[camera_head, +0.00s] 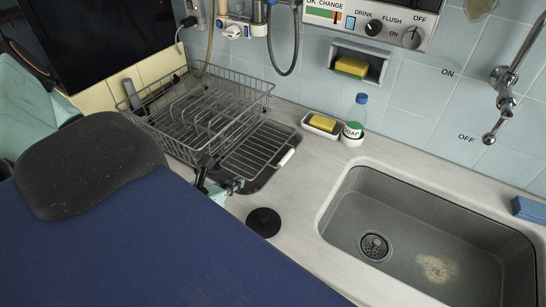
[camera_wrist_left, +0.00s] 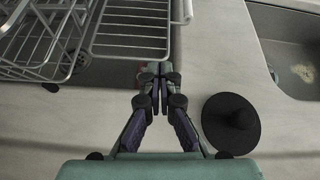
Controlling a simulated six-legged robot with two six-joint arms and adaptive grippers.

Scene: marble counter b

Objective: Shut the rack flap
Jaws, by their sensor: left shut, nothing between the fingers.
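The dish rack (camera_head: 200,110) is a grey wire basket on the counter at the left. Its flap (camera_head: 257,150), a wire panel with a white grip at its right end, is folded down and lies nearly flat beside the basket. The flap (camera_wrist_left: 130,30) also shows at the top of the left wrist view, with the white grip at its right. My left gripper (camera_head: 233,186) is at the flap's near edge. In the left wrist view my left gripper (camera_wrist_left: 159,78) is shut and empty, its fingertips just short of the flap's near bar; I cannot tell whether they touch. My right gripper is out of view.
A black stopper (camera_head: 263,222) lies on the counter close to the left gripper's right. The sink (camera_head: 400,235) is at the right. A sponge dish (camera_head: 321,125) and a soap bottle (camera_head: 356,115) stand behind the flap. Bare counter lies between flap and sink.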

